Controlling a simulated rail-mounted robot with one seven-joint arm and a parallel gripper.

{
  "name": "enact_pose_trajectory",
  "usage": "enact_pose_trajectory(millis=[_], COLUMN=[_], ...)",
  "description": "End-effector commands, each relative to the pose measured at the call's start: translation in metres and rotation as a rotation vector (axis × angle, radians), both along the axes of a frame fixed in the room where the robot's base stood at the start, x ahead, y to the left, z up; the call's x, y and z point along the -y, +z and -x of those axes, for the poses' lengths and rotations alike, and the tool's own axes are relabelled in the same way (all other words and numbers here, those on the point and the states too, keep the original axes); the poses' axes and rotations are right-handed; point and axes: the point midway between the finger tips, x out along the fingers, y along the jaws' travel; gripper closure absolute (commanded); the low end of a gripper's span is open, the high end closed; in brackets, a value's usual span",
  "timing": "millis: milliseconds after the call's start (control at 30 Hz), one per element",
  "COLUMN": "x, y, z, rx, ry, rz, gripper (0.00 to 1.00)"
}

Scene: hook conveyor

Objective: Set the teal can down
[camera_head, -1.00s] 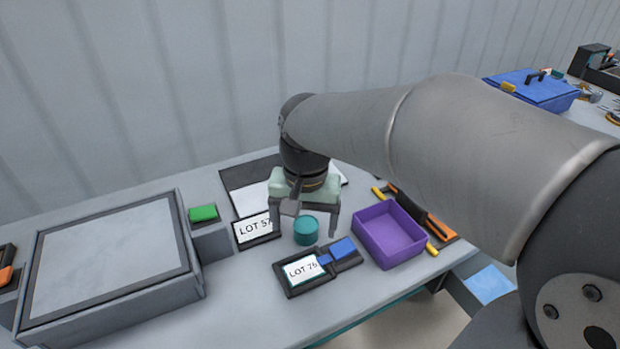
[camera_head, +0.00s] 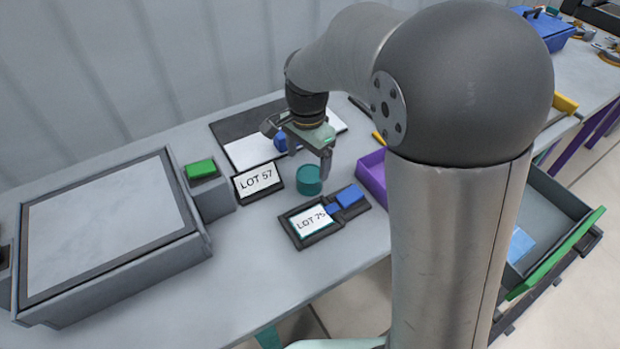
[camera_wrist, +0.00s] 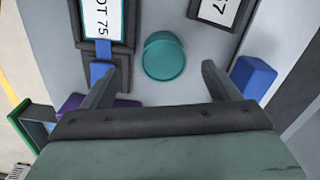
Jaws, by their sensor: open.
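The teal can (camera_head: 309,181) stands upright on the grey table, between the LOT 57 sign and the LOT 75 holder. It also shows in the wrist view (camera_wrist: 163,57), just beyond my fingertips and roughly midway between their lines. My gripper (camera_head: 303,158) is open and empty, above and behind the can. Its two fingers also show wide apart in the wrist view (camera_wrist: 160,77). I see no contact between fingers and can.
The LOT 57 sign (camera_head: 257,181) is left of the can and the LOT 75 holder (camera_head: 311,221) in front. A purple bin (camera_head: 372,178) is at right, partly hidden by my arm. A blue block (camera_wrist: 254,76) stands near my right finger.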

Motion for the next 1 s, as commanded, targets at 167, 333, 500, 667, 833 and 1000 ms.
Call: enact_pose_trajectory(millis=[167,333,500,667,833,1000], x=[0.000,0.001,0.001,0.001,0.001,0.001], y=[-0.012,-0.032,-0.056,-0.064,-0.063,-0.063], z=[0.000,-0.004,-0.006,-0.006,-0.006,-0.006], rx=[0.000,-0.002,-0.001,0.001,0.001,0.001], ry=[0.000,0.001,0.000,0.001,0.001,0.001], rz=[0.000,0.002,0.001,0.000,0.000,0.000], gripper=[0.18,0.18,0.18,0.18,0.18,0.65])
